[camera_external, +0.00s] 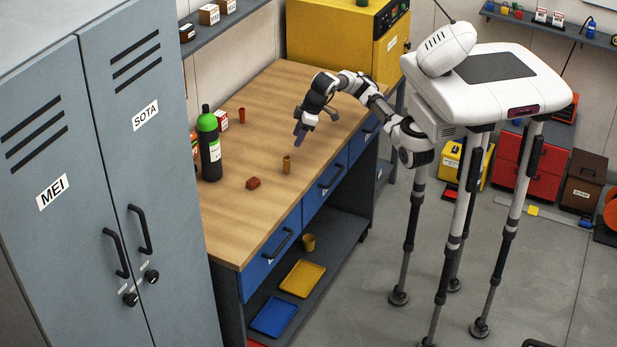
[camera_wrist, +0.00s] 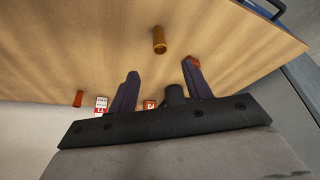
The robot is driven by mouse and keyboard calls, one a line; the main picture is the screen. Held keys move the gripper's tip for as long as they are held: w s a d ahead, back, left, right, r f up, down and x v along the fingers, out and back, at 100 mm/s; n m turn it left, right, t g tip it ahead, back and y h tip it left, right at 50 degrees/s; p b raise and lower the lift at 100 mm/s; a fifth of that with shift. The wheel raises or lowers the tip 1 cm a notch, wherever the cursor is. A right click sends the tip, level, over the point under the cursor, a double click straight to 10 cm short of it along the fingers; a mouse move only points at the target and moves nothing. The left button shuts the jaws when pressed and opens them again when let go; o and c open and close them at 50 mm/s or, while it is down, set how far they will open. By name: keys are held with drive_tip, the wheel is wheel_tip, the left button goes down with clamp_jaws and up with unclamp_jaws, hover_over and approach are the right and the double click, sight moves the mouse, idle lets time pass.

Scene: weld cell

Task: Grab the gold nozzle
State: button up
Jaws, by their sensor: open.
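The gold nozzle (camera_external: 286,165) stands upright on the wooden workbench, near its front edge. It also shows in the wrist view (camera_wrist: 159,40), beyond my fingertips and between their lines. My gripper (camera_external: 299,133) is above the bench, behind the nozzle and apart from it. In the wrist view my gripper (camera_wrist: 158,70) has its two dark fingers spread, with nothing between them.
A dark bottle with a green top (camera_external: 209,145) stands at the bench's left. A red-brown block (camera_external: 253,183) lies left of the nozzle. A red cylinder (camera_external: 241,115) and a small red-and-white box (camera_external: 222,120) stand farther back. The bench (camera_external: 265,215) is bare at its near end.

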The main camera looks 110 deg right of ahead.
sight(287, 158)
drive_tip(key=x, duration=0.7)
drive_tip(key=shift+w+a+f+p, duration=0.1)
drive_tip(key=shift+w+f+p, duration=0.05)
drive_tip(key=shift+f+p, duration=0.25)
drive_tip(key=shift+p+x, duration=0.85)
drive_tip(key=shift+x, duration=1.8)
drive_tip(key=c, duration=1.1)
